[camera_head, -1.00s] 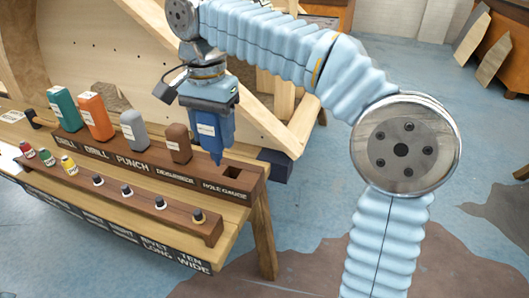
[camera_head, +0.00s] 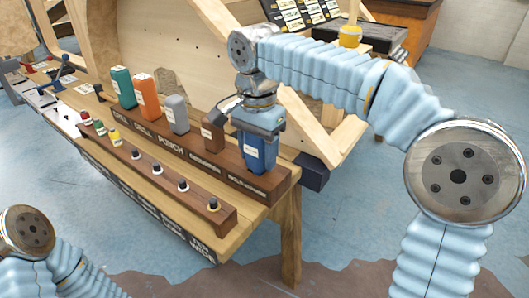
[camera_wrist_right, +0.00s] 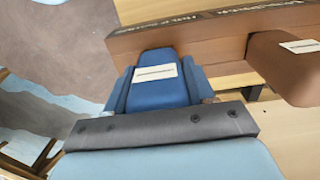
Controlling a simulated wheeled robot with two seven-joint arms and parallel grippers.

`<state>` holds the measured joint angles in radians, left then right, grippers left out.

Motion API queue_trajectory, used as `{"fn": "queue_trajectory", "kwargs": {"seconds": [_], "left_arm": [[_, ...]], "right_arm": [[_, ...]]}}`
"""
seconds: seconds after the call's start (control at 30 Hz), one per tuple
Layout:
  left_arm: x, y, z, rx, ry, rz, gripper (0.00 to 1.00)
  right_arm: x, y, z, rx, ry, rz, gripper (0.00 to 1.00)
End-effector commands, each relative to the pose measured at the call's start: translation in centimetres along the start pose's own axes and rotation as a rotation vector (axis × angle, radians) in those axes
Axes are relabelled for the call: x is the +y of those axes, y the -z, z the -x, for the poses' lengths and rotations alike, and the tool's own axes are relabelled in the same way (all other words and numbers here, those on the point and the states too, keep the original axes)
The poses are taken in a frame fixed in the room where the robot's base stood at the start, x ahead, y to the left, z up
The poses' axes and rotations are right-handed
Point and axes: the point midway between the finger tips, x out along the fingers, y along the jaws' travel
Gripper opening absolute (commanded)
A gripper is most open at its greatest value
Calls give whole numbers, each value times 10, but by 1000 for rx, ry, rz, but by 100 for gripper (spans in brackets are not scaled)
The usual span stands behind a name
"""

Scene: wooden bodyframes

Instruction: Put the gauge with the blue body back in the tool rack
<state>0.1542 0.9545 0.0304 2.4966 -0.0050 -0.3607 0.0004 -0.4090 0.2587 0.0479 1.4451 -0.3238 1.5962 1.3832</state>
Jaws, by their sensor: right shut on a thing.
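The gauge with the blue body (camera_head: 257,155) is upright in my right gripper (camera_head: 258,138), at the near right end of the brown tool rack (camera_head: 228,177). Its lower tip, which I cannot see now, is at the hole-gauge place; the slot is hidden, and I cannot tell how deep the tip sits. In the right wrist view the blue body (camera_wrist_right: 158,90) shows between the two fingers, beside the rack (camera_wrist_right: 205,38). My left gripper is out of view; only part of my left arm shows at the lower left.
A brown-bodied tool (camera_head: 212,135) stands close left of the gauge, with grey (camera_head: 176,115), orange (camera_head: 146,97) and teal (camera_head: 122,88) ones beyond. A lower strip (camera_head: 150,165) with several small knobs runs in front. A wooden frame brace (camera_head: 310,125) is close behind my right gripper.

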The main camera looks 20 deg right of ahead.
Motion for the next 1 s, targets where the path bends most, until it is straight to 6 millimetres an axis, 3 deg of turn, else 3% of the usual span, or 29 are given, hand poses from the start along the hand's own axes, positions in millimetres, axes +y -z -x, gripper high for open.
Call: {"fn": "queue_trajectory", "kwargs": {"seconds": [0.33,0.37,0.5,0.8,1.0], "left_arm": [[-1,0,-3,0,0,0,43],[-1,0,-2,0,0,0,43],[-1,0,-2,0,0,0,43],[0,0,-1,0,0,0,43],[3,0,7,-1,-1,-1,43]], "right_arm": [[0,0,-6,0,-1,1,11],[0,0,-6,0,-1,1,58],[0,0,-5,0,-1,1,79],[0,0,-3,0,0,1,79],[-1,0,26,1,3,2,79]]}}
